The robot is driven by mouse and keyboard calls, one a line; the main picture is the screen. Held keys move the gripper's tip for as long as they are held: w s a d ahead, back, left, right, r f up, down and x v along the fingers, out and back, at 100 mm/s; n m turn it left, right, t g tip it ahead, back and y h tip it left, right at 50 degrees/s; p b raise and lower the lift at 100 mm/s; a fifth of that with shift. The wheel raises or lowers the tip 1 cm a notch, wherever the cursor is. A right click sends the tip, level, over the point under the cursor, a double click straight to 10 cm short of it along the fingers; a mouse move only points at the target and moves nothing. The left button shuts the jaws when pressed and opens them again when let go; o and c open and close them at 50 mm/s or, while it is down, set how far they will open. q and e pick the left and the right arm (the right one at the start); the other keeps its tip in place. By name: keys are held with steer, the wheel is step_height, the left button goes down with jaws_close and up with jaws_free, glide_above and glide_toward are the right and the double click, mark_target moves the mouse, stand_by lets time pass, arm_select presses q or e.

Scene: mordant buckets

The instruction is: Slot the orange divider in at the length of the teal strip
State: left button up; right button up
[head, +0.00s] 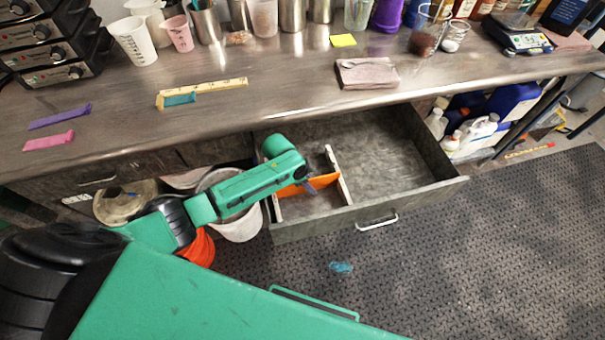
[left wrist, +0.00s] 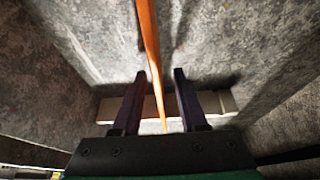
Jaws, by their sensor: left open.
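The orange divider (head: 322,182) stands in the open drawer (head: 410,190), reaching across between two pale slotted rails. In the left wrist view the orange divider (left wrist: 149,35) runs as a thin edge between my fingers, with a gap on each side. My left gripper (head: 308,187) is low in the drawer at the divider, and its open fingers (left wrist: 160,76) straddle it without closing on it. The teal strip (head: 180,99) lies on the bench against a wooden ruler (head: 210,86). My right gripper is not in view.
One pale rail (head: 337,172) stands inside the drawer; it also shows behind my fingers (left wrist: 216,103). Purple (head: 60,116) and pink (head: 48,141) strips lie on the bench at left. A folded cloth (head: 367,73) lies above the drawer. The drawer's right part is empty.

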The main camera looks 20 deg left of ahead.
arm_select(q)
steer(key=v, duration=1.3)
steer(key=shift+a+r+p, duration=0.1)
steer(key=shift+r+p, duration=0.1)
steer(key=shift+p, duration=0.1)
